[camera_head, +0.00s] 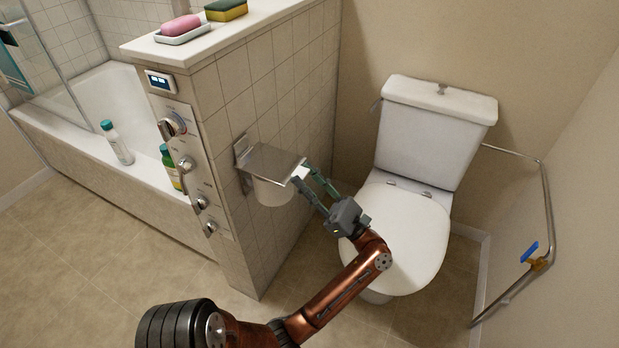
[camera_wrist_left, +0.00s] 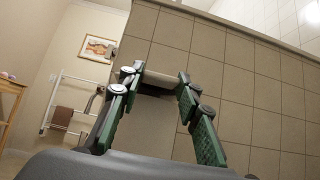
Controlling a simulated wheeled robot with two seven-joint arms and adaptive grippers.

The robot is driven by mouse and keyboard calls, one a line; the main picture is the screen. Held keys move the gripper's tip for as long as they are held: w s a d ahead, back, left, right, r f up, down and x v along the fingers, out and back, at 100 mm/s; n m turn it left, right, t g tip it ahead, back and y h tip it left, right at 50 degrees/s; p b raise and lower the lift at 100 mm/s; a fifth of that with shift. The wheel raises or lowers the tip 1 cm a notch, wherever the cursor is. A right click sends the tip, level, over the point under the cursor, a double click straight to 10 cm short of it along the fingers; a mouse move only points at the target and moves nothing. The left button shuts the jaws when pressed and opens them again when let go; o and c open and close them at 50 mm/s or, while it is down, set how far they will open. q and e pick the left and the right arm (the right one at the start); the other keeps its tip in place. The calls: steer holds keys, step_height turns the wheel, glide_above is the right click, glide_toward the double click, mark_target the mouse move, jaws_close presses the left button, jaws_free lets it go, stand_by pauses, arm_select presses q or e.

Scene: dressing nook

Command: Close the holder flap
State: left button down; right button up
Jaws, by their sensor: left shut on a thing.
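The holder flap (camera_head: 270,162) is a flat metal plate on the tiled half-wall. It lies roughly level over a white paper roll (camera_head: 272,192). My left gripper (camera_head: 301,174) is at the flap's free right edge, with its fingers either side of that edge, shut on it. In the left wrist view the green fingers of my left gripper (camera_wrist_left: 158,82) stand on both sides of the flap's edge (camera_wrist_left: 163,80). The part between the fingers is partly hidden in the head view. My right gripper is not in view.
The toilet (camera_head: 400,230) stands close to the right of my left arm. The tiled half-wall (camera_head: 255,100) carries a control panel (camera_head: 188,165), and its ledge holds a soap dish (camera_head: 182,36) and sponge (camera_head: 226,10). The floor at the lower left is clear.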

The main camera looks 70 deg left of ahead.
arm_select(q)
steer(key=c, duration=1.7)
jaws_free()
steer(key=shift+s+a+f, duration=0.2)
steer(key=shift+s+f, duration=0.05)
steer(key=shift+f, duration=0.15)
steer(key=o, duration=0.3)
steer(key=shift+s+a, duration=0.15)
steer(key=shift+a, duration=0.1)
steer(key=shift+w+d+r, duration=0.1)
steer(key=shift+w+d, duration=0.1)
steer(key=shift+d, duration=0.05)
steer(key=v, duration=1.2)
steer(key=shift+w+d, duration=0.1)
steer(key=shift+d, duration=0.05)
steer(key=shift+c, duration=0.3)
